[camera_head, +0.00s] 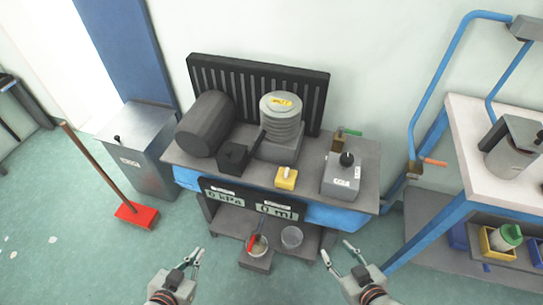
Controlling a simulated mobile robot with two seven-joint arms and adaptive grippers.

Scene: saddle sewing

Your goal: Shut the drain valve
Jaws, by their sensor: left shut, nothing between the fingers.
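A small red lever (254,241) shows at the lower front of the compressor bench, over a clear cup (260,247). It looks like the drain valve's handle; its valve body is too small to make out. A brass valve with a green handle (351,133) stands at the bench's back right. My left gripper (195,253) is shut and empty, left of the red lever and apart from it. My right gripper (337,248) is open and empty, to the right of the cups and apart from them.
The bench (225,165) carries a black cylinder (206,124), a ribbed grey cylinder (282,117), a yellow button box (287,177) and a grey lever box (342,177). A second clear cup (292,237) stands below. A broom (135,214) and bin (140,150) are left; a blue-framed table (470,140) is right.

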